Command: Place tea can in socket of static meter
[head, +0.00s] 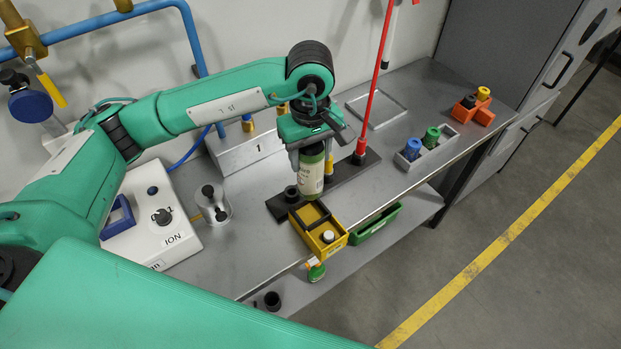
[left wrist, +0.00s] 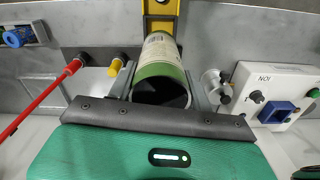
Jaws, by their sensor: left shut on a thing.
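The tea can (head: 311,178), green with a pale label, hangs upright below my left gripper (head: 310,150), which is shut on it. In the left wrist view the can (left wrist: 160,52) sits between the two fingers, its dark end towards the camera. The static meter, a white box marked ION (head: 182,238), lies on the bench to the left of the can, with a blue square socket (head: 122,215) at its left side. In the left wrist view the meter (left wrist: 294,80) and its blue socket (left wrist: 275,113) are at the right. My right gripper is not in view.
A yellow bin (head: 338,243) stands near the can, below it in the picture. A black holder bar (head: 355,174) with a red rod (head: 377,75) is behind. A metal cylinder (head: 226,207) stands between meter and can. A grey tray (head: 447,147) is right.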

